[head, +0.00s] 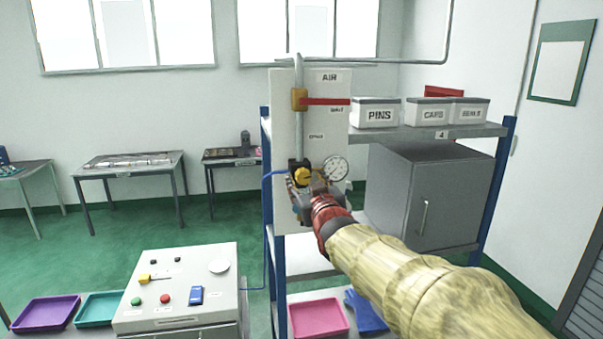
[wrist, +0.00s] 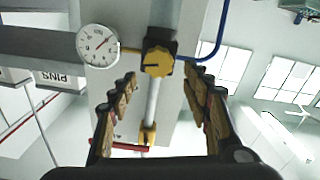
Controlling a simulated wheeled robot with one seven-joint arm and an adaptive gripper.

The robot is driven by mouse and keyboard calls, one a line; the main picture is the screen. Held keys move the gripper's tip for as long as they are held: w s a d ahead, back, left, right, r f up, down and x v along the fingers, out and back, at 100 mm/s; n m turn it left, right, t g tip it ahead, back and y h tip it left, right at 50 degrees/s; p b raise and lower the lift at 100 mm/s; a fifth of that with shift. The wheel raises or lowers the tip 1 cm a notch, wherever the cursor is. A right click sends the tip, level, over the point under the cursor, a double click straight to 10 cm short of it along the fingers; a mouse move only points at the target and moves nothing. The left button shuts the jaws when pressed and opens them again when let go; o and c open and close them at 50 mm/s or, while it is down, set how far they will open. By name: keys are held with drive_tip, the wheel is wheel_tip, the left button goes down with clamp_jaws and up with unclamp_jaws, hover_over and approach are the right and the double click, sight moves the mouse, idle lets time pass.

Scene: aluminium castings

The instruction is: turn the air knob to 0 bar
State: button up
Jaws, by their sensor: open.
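The air knob (head: 302,175) is a yellow scalloped knob on a black regulator body on the white AIR panel (head: 318,88). In the wrist view the yellow knob (wrist: 157,65) shows a dark mark on its face. A round white gauge (head: 335,168) sits right of the knob; in the wrist view the gauge (wrist: 98,45) has a needle, but its reading is too small to tell. My gripper (wrist: 160,82) is open, its fingers on either side of the knob's line, with nothing between them. In the head view my wrist partly hides the gripper just below the knob.
A red lever (head: 325,101) on a brass valve is above the knob. A blue hose (wrist: 219,35) leaves the regulator. Shelves hold bins, including PINS (head: 376,112), and a grey cabinet (head: 425,200). A control box (head: 185,285) stands at lower left.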

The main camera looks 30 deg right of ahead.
sight(300, 178)
drive_tip(key=shift+p+x, duration=0.5)
drive_tip(key=shift+x, duration=1.45)
drive_tip(key=c, duration=1)
drive_tip(key=shift+b, duration=0.5)
drive_tip(key=shift+c, duration=0.2)
drive_tip(key=n+b, duration=0.1)
drive_tip(key=b, duration=0.2)
drive_tip(key=n+b, duration=0.2)
drive_tip(key=b, duration=0.1)
drive_tip(key=shift+a+f+n+b, duration=0.1)
drive_tip(key=shift+f+n+b, duration=0.2)
drive_tip(key=shift+f, duration=0.1)
drive_tip(key=n+b, duration=0.4)
drive_tip(key=b, duration=0.3)
drive_tip(key=shift+a+n, duration=0.15)
drive_tip(key=shift+n, duration=0.15)
drive_tip(key=n+b, duration=0.3)
drive_tip(key=shift+a+f+n+b, duration=0.1)
drive_tip(key=shift+n+b, duration=0.25)
drive_tip(key=shift+n, duration=1.95)
